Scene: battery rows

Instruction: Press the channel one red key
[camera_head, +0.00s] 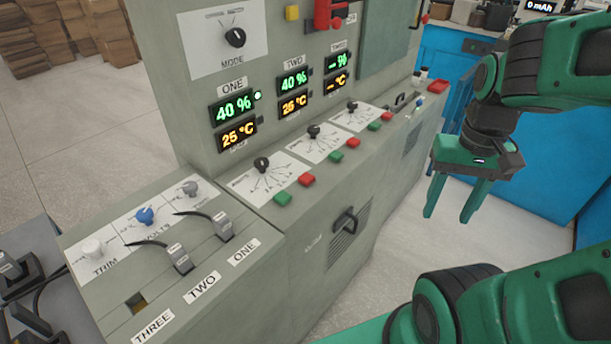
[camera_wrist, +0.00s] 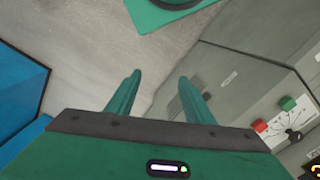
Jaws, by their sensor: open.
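The channel one red key (camera_head: 306,180) sits on the ledge of the grey cabinet in the head view, below the display labelled ONE. A green key (camera_head: 283,199) is just left of it, and the channel one dial (camera_head: 262,165) is behind them. My gripper (camera_head: 449,216) is open and empty, fingers pointing down, in the air to the right of the cabinet and well apart from the keys. In the wrist view, my gripper (camera_wrist: 160,78) hangs over the floor; a red key (camera_wrist: 260,125) and a green key (camera_wrist: 287,103) show at right, and I cannot tell their channel.
Channel two has a green key (camera_head: 336,157) and red key (camera_head: 353,143); channel three has a green key (camera_head: 373,126) and red key (camera_head: 387,117) farther along. A handle (camera_head: 345,220) sticks out of the cabinet front. A blue bench (camera_head: 450,60) stands behind. Floor between is clear.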

